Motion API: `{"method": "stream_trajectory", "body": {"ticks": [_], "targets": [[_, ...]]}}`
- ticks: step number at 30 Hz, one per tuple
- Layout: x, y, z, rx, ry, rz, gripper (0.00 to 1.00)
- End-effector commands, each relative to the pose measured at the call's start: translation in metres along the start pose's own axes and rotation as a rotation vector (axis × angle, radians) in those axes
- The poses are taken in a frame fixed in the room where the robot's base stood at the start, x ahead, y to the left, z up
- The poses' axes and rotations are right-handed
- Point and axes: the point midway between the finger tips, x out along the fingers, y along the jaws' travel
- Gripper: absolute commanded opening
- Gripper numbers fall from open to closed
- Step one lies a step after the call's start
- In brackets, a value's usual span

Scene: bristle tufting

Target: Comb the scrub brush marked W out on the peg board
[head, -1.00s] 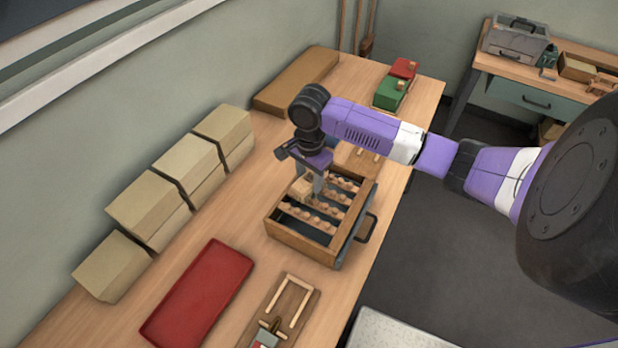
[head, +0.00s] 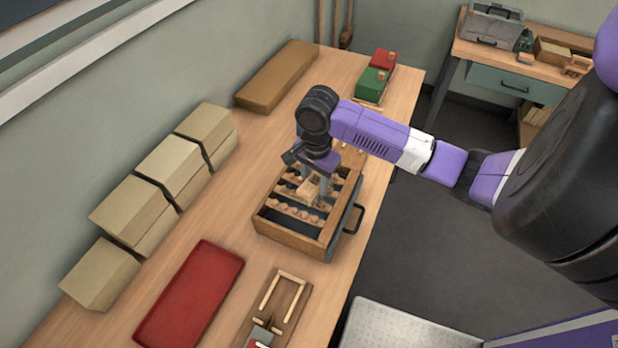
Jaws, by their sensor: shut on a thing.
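My gripper (head: 312,190) points down over the wooden peg board box (head: 289,239) near the middle of the bench. It is shut on a small tan wooden block (head: 308,193), which looks like the scrub brush. The block is at the level of the rows of pegs (head: 292,210), inside the box's rim. Its mark and bristles are too small or hidden to make out. I cannot tell whether the bristles touch the pegs.
A red mat (head: 190,297) lies front left, beside a wooden board with a light frame (head: 284,297). Tan boxes (head: 130,212) line the wall. A green block (head: 373,83) and a red block (head: 384,60) stand at the back. A handle (head: 353,218) juts from the box's right side.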

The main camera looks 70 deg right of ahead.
Motion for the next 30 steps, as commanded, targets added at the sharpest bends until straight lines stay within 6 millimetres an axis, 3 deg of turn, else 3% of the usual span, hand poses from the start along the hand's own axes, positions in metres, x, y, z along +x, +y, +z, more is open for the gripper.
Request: {"method": "stream_trajectory", "body": {"ticks": [10,30], "targets": [[0.003,0.013,-0.002,0.001,-0.001,0.006,0.09],[0.001,-0.026,0.007,0.0,-0.002,0.003,0.09]]}}
